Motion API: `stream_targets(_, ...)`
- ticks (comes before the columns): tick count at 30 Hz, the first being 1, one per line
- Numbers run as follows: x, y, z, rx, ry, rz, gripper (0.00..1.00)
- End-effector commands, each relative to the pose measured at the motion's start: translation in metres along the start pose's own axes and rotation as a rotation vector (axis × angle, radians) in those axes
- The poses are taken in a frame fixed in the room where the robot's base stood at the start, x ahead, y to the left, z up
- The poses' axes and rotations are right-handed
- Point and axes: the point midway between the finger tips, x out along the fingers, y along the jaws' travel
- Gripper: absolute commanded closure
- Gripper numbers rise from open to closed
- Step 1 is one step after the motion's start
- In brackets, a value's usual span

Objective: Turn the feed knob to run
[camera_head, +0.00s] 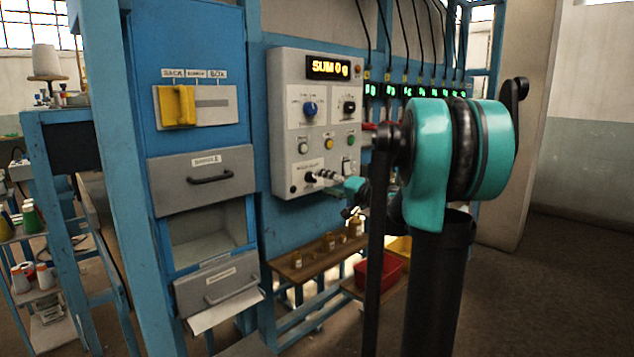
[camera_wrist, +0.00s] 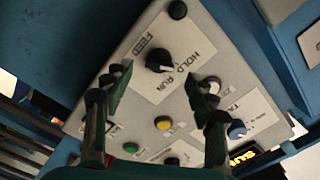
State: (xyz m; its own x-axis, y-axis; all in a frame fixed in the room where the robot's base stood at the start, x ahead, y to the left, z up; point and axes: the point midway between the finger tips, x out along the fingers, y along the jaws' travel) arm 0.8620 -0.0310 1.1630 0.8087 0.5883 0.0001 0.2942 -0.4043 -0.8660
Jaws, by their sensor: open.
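In the head view the feed knob (camera_head: 310,178) is low on the panel and partly hidden. My gripper (camera_wrist: 159,84) is open, its two fingers apart, with the knob just beyond and between their tips in the picture. No contact with the knob shows. My gripper (camera_head: 343,187) also reaches the lower panel in the head view.
A blue knob (camera_head: 310,108), a second black knob (camera_head: 349,107) and white, yellow (camera_head: 328,143) and green buttons share the panel, under a lit display (camera_head: 328,68). A shelf (camera_head: 300,266) with small bottles sits below. A yellow slider (camera_head: 177,106) is on the left.

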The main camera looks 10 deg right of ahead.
Motion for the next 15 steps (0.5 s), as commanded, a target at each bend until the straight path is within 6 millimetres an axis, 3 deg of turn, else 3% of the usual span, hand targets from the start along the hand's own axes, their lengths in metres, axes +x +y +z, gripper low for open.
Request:
stream_targets(6,0.032,0.0,0.001,0.0,-0.001,0.0,0.43)
stream_targets(15,0.044,0.0,0.0,0.0,0.001,0.001,0.43)
